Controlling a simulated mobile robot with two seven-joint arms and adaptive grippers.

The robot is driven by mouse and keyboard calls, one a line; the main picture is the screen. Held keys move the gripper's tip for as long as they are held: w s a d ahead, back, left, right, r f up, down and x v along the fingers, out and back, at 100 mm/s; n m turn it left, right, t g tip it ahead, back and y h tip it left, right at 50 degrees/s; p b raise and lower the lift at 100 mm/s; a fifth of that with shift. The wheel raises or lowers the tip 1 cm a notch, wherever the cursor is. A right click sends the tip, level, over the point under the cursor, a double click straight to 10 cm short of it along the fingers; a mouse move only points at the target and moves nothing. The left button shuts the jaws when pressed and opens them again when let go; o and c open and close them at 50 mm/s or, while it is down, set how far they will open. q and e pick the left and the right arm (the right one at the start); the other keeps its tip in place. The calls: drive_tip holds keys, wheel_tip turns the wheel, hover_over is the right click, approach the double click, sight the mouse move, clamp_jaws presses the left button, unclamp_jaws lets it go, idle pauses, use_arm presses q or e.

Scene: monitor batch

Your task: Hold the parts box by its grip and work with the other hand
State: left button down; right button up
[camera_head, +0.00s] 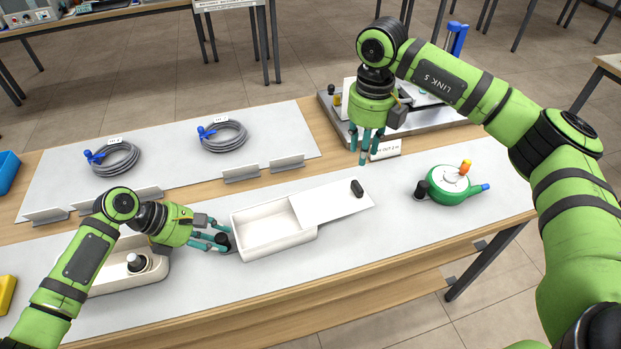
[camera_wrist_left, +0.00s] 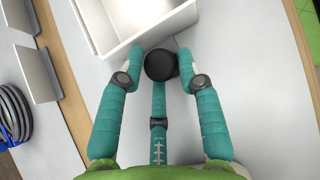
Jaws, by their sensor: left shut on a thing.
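The white parts box (camera_head: 272,247) stands on the grey mat of the table, and its visible inside looks empty. Its white lid (camera_head: 325,204) with a black handle (camera_head: 357,187) is slid off to the right, leaving the left part uncovered. My left gripper (camera_head: 224,240) is at the box's left end, shut on the round black grip (camera_wrist_left: 160,65). The box wall (camera_wrist_left: 105,45) shows just beyond the fingertips in the left wrist view. My right gripper (camera_head: 367,148) is empty, its fingers apart and pointing down, above the back of the table beyond the lid.
A green round device (camera_head: 455,187) sits right of the lid. A long white box with a black knob (camera_head: 135,262) stands by my left arm. Two grey cable coils (camera_head: 222,136) lie behind. A metal-based fixture (camera_head: 420,118) stands at back right. Clear mat lies in front of the box.

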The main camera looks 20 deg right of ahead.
use_arm(q)
drive_tip(key=shift+s+a+f, duration=0.1)
drive_tip(key=shift+s+f, duration=0.05)
drive_tip(key=shift+f, duration=0.25)
drive_tip(key=c, duration=0.8)
unclamp_jaws()
drive_tip(key=shift+o, duration=0.2)
drive_tip(key=shift+w+r, duration=0.1)
drive_tip(key=shift+w, duration=0.15)
drive_tip(key=shift+r, duration=0.15)
